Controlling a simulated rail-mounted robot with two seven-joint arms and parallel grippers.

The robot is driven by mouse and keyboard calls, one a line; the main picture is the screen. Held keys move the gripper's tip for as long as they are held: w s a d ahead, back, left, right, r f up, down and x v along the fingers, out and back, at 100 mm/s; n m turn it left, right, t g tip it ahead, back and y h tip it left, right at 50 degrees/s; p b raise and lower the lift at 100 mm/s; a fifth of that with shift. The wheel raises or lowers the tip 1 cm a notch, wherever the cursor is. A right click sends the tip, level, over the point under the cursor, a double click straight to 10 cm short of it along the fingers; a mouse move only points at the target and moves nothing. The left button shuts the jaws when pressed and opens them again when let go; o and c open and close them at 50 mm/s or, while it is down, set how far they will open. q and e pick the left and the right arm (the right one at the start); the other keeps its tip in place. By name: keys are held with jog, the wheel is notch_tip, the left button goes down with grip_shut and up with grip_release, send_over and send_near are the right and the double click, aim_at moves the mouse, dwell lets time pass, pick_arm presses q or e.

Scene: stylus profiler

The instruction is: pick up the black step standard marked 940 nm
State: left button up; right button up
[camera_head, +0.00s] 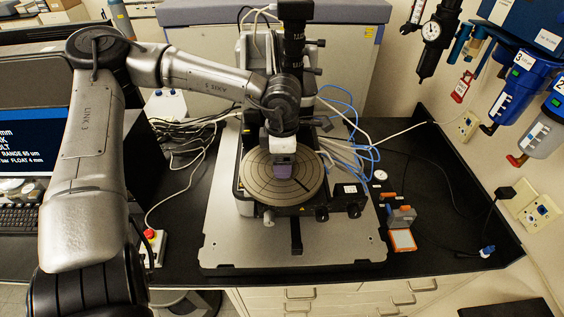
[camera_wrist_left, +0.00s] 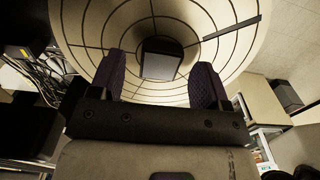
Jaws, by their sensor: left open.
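In the left wrist view a dark square block (camera_wrist_left: 160,60) with a paler near edge sits near the middle of the round, line-marked stage (camera_wrist_left: 90,25). It looks like the black step standard, but no 940 nm marking can be read. My left gripper (camera_wrist_left: 165,82) is open, its two purple-padded fingers apart on either side of the block in that view. In the head view my left gripper (camera_head: 282,168) points down over the round stage (camera_head: 257,180) and hides the block. My right gripper is not in view.
The profiler's dark column (camera_head: 294,40) stands just behind my gripper. Cables (camera_head: 345,130) lie behind and right of the stage. A grey-and-orange case (camera_head: 402,238) and a black labelled box (camera_head: 349,198) are at the right. A red button (camera_head: 150,234) is front left.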

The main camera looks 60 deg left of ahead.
pick_arm(q)
jog(key=shift+f, duration=0.4)
jog(key=c, duration=1)
